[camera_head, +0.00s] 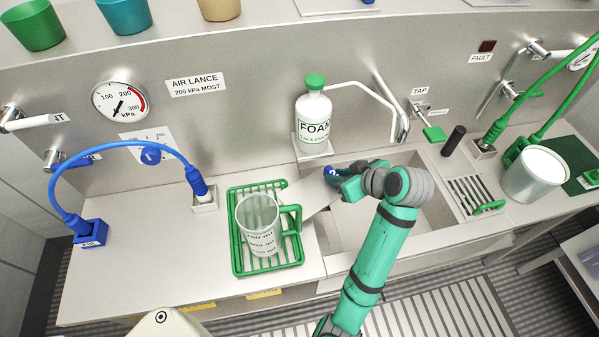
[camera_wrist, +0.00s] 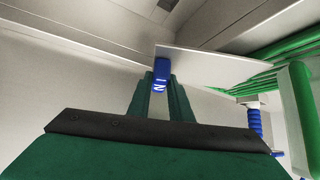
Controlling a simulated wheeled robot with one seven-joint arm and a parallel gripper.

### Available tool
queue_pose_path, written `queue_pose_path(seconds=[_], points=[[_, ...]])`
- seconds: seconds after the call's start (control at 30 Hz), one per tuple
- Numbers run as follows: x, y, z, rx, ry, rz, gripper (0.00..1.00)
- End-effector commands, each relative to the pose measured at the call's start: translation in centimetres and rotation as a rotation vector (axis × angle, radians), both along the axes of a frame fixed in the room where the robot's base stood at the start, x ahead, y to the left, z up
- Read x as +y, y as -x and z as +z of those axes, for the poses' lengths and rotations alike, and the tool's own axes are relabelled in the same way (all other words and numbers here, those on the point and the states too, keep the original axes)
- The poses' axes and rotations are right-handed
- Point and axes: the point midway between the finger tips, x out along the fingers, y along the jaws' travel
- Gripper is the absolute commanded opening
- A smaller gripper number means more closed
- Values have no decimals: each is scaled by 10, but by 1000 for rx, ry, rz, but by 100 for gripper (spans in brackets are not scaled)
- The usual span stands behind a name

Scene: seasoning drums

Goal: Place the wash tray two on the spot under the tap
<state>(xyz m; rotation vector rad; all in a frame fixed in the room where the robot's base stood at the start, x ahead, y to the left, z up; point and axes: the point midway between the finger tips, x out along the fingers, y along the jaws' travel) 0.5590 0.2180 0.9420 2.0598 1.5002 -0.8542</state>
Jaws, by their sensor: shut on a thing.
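My gripper (camera_head: 341,181) is shut on the blue handle (camera_wrist: 161,78) of a flat, pale tray (camera_wrist: 215,65), and the handle bears a white mark that looks like a 2. In the head view the tray (camera_head: 317,197) is partly hidden by my gripper. It is tilted, between the green rack and the sink, near the sink's left edge. The tap spout (camera_head: 403,126) hangs over the back of the sink (camera_head: 437,212), right of my gripper. Its green lever (camera_head: 434,133) is beside the TAP label. My arm hides part of the sink floor, and I cannot make out a marked spot there.
A clear jug (camera_head: 258,222) with a green handle stands on the green rack (camera_head: 238,262), close left of the tray. A FOAM bottle (camera_head: 314,112) stands behind the tray. A metal pot (camera_head: 534,174) and a slatted drain (camera_head: 468,190) are at right.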

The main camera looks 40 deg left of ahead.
Motion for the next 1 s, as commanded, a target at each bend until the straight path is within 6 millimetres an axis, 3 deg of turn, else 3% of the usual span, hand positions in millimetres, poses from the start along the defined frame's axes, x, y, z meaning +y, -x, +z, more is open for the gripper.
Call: queue_pose_path(seconds=[0.1, 0.3, 0.57, 0.77, 1.0], points=[[25, 11, 1, -3, -1, 4, 0], [51, 22, 1, -3, -1, 2, 0], [65, 28, 1, -2, 0, 2, 0], [92, 41, 1, -2, -1, 3, 0], [91, 40, -10, -2, -1, 0, 0]])
